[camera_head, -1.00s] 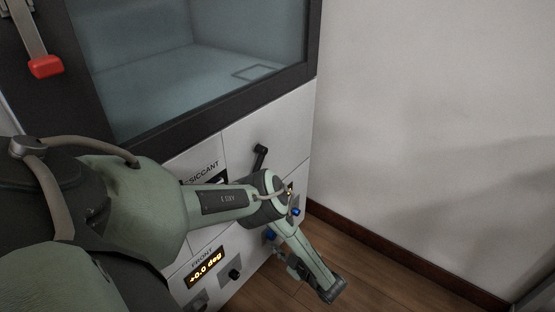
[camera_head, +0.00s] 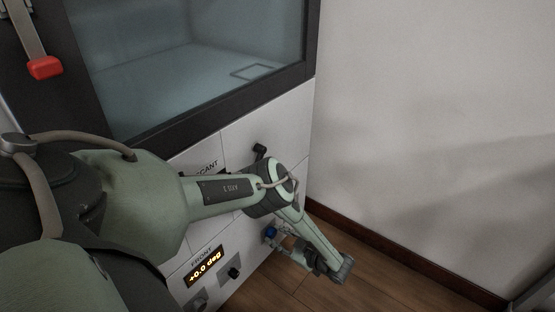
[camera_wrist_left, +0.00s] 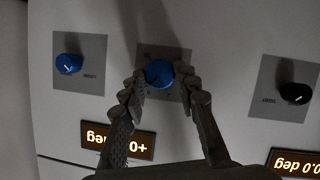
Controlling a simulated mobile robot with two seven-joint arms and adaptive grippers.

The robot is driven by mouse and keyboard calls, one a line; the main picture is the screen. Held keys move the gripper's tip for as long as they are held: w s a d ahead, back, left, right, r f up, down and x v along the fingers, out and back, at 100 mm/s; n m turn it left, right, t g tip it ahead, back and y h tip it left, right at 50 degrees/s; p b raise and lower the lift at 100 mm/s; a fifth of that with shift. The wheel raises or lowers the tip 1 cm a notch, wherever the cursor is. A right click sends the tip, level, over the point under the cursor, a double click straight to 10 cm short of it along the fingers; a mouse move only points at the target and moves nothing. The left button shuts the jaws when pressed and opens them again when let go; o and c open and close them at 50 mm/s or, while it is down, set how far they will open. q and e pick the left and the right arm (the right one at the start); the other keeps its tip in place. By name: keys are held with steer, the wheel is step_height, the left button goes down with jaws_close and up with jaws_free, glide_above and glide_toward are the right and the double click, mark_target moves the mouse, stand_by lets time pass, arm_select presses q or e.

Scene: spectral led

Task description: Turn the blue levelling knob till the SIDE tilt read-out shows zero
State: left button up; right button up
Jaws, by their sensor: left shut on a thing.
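In the left wrist view a blue knob (camera_wrist_left: 159,73) sits on a grey plate between the fingertips of my left gripper (camera_wrist_left: 160,78), which is shut on it. In the head view the blue knob (camera_head: 271,232) shows at the fingertips of my left gripper (camera_head: 277,239). A lit amber read-out (camera_wrist_left: 120,141) shows upside down in the wrist view. It reads "+0" with the rest of the digits hidden by a finger, and no SIDE label is legible. My right gripper is not in view.
A second blue knob (camera_wrist_left: 69,63) and a black knob (camera_wrist_left: 294,94) flank the held one. The FRONT read-out (camera_head: 205,268) shows +0.0 deg. Wall and wooden floor lie at right.

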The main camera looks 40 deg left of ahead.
arm_select(q)
steer(key=shift+d, duration=0.1)
steer(key=o, duration=1.2)
steer(key=shift+c, duration=0.2)
steer(key=v, duration=1.2)
